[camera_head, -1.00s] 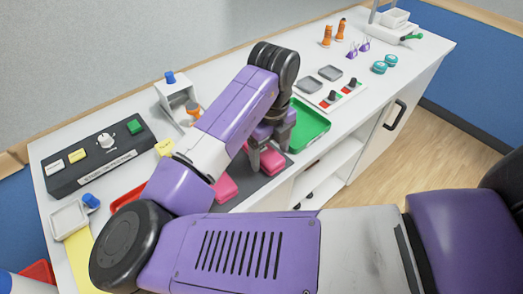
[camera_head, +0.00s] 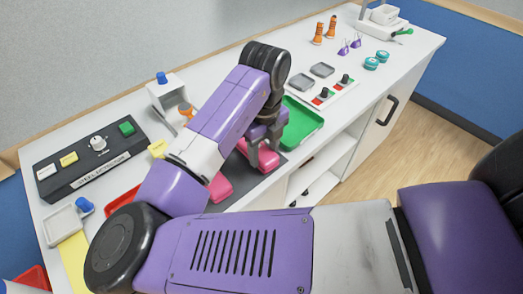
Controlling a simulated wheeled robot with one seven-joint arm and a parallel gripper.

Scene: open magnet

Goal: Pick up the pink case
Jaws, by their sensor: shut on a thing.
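Two pink pieces show on the dark grey mat (camera_head: 246,193): one (camera_head: 220,188) at the left, partly behind my arm, and one (camera_head: 267,159) to its right, under my gripper. I cannot tell whether they are parts of one pink case or separate cases. My gripper (camera_head: 264,151) points down, with its fingers around the right pink piece, shut on it. The fingers and wrist hide part of that piece. I cannot tell whether it is clear of the mat.
A green tray (camera_head: 302,127) lies close to the right of my gripper. A red tray (camera_head: 122,201) is partly hidden by my arm. A black button panel (camera_head: 90,163) and a white stand (camera_head: 165,91) are at the left. Orange, purple and teal items stand at the far right.

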